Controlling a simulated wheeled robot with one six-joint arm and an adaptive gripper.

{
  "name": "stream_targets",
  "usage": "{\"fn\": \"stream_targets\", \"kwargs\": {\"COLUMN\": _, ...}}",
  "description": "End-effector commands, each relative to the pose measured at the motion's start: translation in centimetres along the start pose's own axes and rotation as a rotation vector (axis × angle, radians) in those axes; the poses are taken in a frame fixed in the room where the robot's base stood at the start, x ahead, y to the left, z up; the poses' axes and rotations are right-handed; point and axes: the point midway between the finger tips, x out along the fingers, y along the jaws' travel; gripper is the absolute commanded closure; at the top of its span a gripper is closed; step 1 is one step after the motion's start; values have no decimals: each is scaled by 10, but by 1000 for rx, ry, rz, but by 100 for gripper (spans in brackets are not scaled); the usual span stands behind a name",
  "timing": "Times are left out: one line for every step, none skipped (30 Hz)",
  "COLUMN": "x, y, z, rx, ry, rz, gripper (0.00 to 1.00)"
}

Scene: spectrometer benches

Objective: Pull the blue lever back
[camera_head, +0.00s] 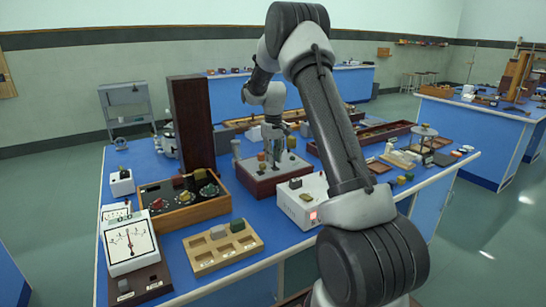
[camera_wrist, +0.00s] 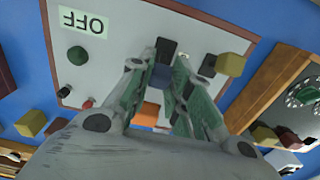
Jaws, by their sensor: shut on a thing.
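The blue lever's knob (camera_wrist: 160,77) shows between my fingers in the wrist view. My gripper (camera_wrist: 165,72) is shut on it. The lever rises from a light panel (camera_wrist: 125,50) with an OFF label (camera_wrist: 83,21) near one corner. In the head view my gripper (camera_head: 273,140) points down over this panel, which tops a dark red box (camera_head: 262,184). The lever cannot be made out there. The fingers hide its foot and part of the panel.
On the panel are a green knob (camera_wrist: 77,55), a yellow block (camera_wrist: 230,64) and an orange block (camera_wrist: 146,114). A tall dark board (camera_head: 190,120) stands left of the box. A white box (camera_head: 302,200) and a wooden tray (camera_head: 222,247) stand nearer.

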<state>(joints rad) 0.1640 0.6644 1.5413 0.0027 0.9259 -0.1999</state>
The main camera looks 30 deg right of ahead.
Motion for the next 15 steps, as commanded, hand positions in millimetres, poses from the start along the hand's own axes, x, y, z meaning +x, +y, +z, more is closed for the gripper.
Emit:
{"fn": "stream_targets", "kwargs": {"x": -1, "y": 0, "z": 1, "rx": 0, "ry": 10, "rz": 0, "gripper": 100}}
{"fn": "stream_targets", "kwargs": {"x": -1, "y": 0, "z": 2, "rx": 1, "ry": 18, "rz": 0, "gripper": 100}}
{"fn": "stream_targets", "kwargs": {"x": -1, "y": 0, "z": 2, "rx": 1, "ry": 31, "rz": 0, "gripper": 100}}
{"fn": "stream_targets", "kwargs": {"x": -2, "y": 0, "z": 3, "rx": 2, "ry": 44, "rz": 0, "gripper": 100}}
{"fn": "stream_targets", "kwargs": {"x": -2, "y": 0, "z": 4, "rx": 2, "ry": 56, "rz": -1, "gripper": 100}}
{"fn": "stream_targets", "kwargs": {"x": -2, "y": 0, "z": 5, "rx": 2, "ry": 77, "rz": 0, "gripper": 100}}
{"fn": "stream_targets", "kwargs": {"x": -2, "y": 0, "z": 7, "rx": 1, "ry": 95, "rz": 0, "gripper": 100}}
{"fn": "stream_targets", "kwargs": {"x": -3, "y": 0, "z": 8, "rx": 1, "ry": 114, "rz": 0, "gripper": 100}}
{"fn": "stream_targets", "kwargs": {"x": -3, "y": 0, "z": 9, "rx": 2, "ry": 141, "rz": 0, "gripper": 100}}
{"fn": "stream_targets", "kwargs": {"x": -3, "y": 0, "z": 11, "rx": 2, "ry": 164, "rz": 0, "gripper": 100}}
{"fn": "stream_targets", "kwargs": {"x": -3, "y": 0, "z": 13, "rx": 1, "ry": 187, "rz": 1, "gripper": 100}}
{"fn": "stream_targets", "kwargs": {"x": -4, "y": 0, "z": 15, "rx": 3, "ry": 220, "rz": 0, "gripper": 100}}
{"fn": "stream_targets", "kwargs": {"x": -4, "y": 1, "z": 16, "rx": 2, "ry": 247, "rz": 1, "gripper": 100}}
{"fn": "stream_targets", "kwargs": {"x": -3, "y": 1, "z": 18, "rx": 4, "ry": 272, "rz": 0, "gripper": 100}}
{"fn": "stream_targets", "kwargs": {"x": -4, "y": 1, "z": 20, "rx": 4, "ry": 308, "rz": 1, "gripper": 100}}
